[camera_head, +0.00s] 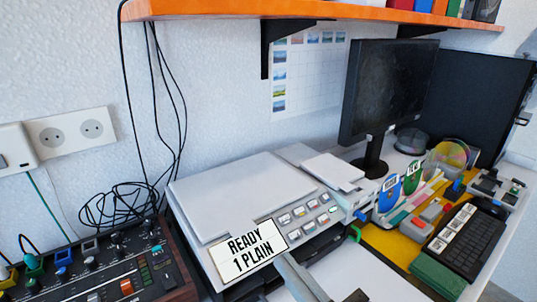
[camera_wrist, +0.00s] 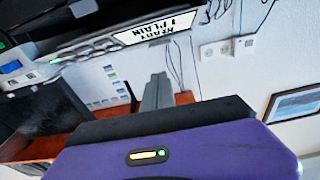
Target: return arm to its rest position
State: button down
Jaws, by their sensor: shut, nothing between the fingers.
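My gripper (camera_wrist: 158,80) shows in the wrist view as grey fingers shut together beyond a purple and black hand with a small lit panel. Nothing is between the fingers. In the head view a grey bar, apparently part of my gripper (camera_head: 287,264), enters from the bottom edge in front of the printer (camera_head: 245,190). The printer has a "READY 1 PLAIN" sign (camera_head: 248,251), which also shows inverted in the wrist view (camera_wrist: 155,28). I cannot tell the gap between gripper and printer. Most of my arm is out of view.
An orange shelf (camera_head: 220,10) with a black bracket overhangs the printer. A mixer (camera_head: 110,272) and loose cables (camera_head: 125,204) lie left. A monitor (camera_head: 385,90), discs (camera_head: 447,158) and a keyboard (camera_head: 466,240) are right. A framed picture (camera_wrist: 297,105) hangs on the wall.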

jog(key=s+d+f+m+h, duration=0.2)
jog(key=s+d+f+h, duration=0.1)
jog(key=s+d, duration=0.2)
jog(key=s+d+f+m+t+h, duration=0.1)
jog(key=s+d+f+m+h, duration=0.1)
jog(key=s+d+f+h, duration=0.1)
jog(key=s+d+f+m+t+h, duration=0.1)
jog(key=s+d+f+m+h, duration=0.1)
jog(key=s+d, duration=0.4)
jog(key=shift+s+d+f+m+h, duration=0.2)
jog(key=shift+f+h, duration=0.2)
jog(key=shift+f, duration=0.15)
jog(key=shift+s+d+f+m+h, duration=0.1)
jog(key=shift+f+m+h, duration=0.1)
jog(key=shift+f+h, duration=0.25)
jog(key=s+d+f+g, duration=0.1)
jog(key=s+f+g, duration=0.15)
jog(key=s, duration=0.45)
jog(key=s+d+f+g, duration=0.1)
jog(key=s+f, duration=0.3)
jog(key=s, duration=0.3)
notch_tip(320, 180, up, 16)
jog(key=p, duration=1.6)
jog(key=shift+w+a+r+h, duration=0.2)
jog(key=shift+w+h, duration=0.05)
jog(key=shift+h, duration=0.2)
